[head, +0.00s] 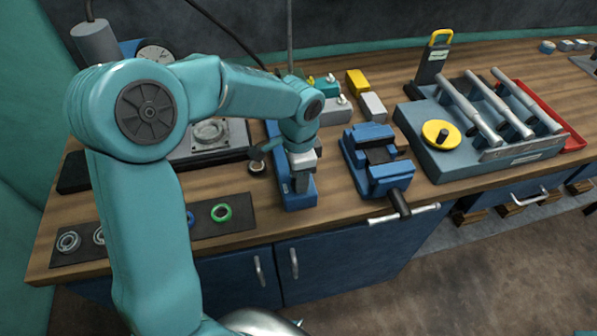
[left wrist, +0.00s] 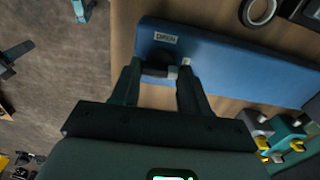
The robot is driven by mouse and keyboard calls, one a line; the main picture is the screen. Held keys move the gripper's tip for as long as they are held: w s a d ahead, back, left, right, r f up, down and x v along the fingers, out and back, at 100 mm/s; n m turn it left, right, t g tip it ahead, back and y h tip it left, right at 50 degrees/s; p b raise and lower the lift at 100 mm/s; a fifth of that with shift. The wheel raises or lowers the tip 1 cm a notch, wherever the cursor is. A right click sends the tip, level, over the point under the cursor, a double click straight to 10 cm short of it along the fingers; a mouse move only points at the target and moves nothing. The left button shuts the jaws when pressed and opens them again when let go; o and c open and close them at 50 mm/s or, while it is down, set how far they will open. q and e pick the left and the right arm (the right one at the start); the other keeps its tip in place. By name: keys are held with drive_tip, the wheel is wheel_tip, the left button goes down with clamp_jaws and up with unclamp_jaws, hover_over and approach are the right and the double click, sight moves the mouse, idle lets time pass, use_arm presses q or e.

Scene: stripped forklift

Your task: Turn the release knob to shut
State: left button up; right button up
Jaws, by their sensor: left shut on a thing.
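The release knob (left wrist: 158,71) shows in the left wrist view as a small dark bar with a pale end, on a long blue body (left wrist: 235,68). A small label reading OPEN (left wrist: 165,38) is on the blue body just beyond it. My left gripper (left wrist: 160,72) is shut on the knob, with one finger on each side. In the head view my left gripper (head: 301,178) points down at the near part of the blue body (head: 297,201); arm and fingers hide the knob there. My right gripper is not in view.
A blue vise (head: 375,160) stands to the right, then a grey block with a yellow wheel (head: 433,129) and several upright levers. A dark mat (head: 240,222) with rings lies at the front left. Yellow and grey blocks (head: 372,106) stand behind.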

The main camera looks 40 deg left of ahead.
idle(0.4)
use_arm(q)
drive_tip(key=o, duration=1.1)
drive_tip(key=shift+c, duration=0.2)
wheel_tip(320, 180, up, 16)
drive_tip(key=shift+r, duration=0.25)
